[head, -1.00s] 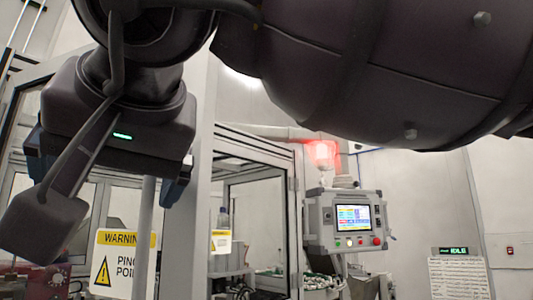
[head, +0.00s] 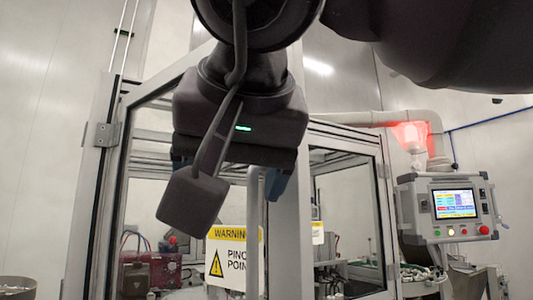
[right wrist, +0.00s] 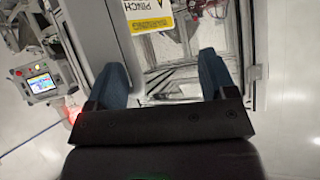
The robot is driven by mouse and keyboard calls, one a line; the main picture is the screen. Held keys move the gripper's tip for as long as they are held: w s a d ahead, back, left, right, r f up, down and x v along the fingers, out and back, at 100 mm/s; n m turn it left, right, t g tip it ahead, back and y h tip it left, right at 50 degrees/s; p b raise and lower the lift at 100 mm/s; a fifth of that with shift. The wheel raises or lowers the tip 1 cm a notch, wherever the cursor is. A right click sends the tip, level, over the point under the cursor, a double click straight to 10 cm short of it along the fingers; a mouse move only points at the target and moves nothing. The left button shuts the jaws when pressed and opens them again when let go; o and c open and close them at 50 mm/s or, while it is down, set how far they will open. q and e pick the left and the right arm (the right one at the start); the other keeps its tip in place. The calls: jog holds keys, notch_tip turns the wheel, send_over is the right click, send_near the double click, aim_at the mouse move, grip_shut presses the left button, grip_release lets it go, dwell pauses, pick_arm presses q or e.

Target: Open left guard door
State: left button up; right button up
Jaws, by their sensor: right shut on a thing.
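The left guard door (head: 112,195) is a grey-framed clear panel with hinges at its left edge. It carries a yellow and white warning sign (head: 235,258), which also shows in the right wrist view (right wrist: 150,14). A vertical grey bar handle (head: 253,230) stands at the door's right side. My right gripper (head: 235,182) is at the top of this handle and is shut on it; its blue fingers also show in the right wrist view (right wrist: 162,65). The exact grip is partly hidden by the gripper body. I cannot tell whether the door stands ajar. My left gripper is out of view.
A control panel (head: 455,204) with a lit screen stands at the right, below a red beacon (head: 410,132). A second framed window of the cell (head: 385,215) is right of the post (head: 293,215). Red machinery (head: 175,268) shows behind the glass.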

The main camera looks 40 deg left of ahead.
jog(key=shift+s+r, duration=0.65)
jog(key=shift+s, duration=0.3)
jog(key=shift+c, duration=0.6)
jog(key=shift+s+d+y, duration=0.15)
jog(key=shift+s+y, duration=0.15)
jog(key=shift+s, duration=0.35)
jog(key=shift+c, duration=1.4)
jog(key=s+d, duration=0.1)
jog(key=s, duration=0.7)
jog(key=shift+d+f+p, duration=0.15)
jog(key=shift+f+p, duration=0.25)
jog(key=shift+f, duration=0.05)
jog(key=shift+f, duration=0.1)
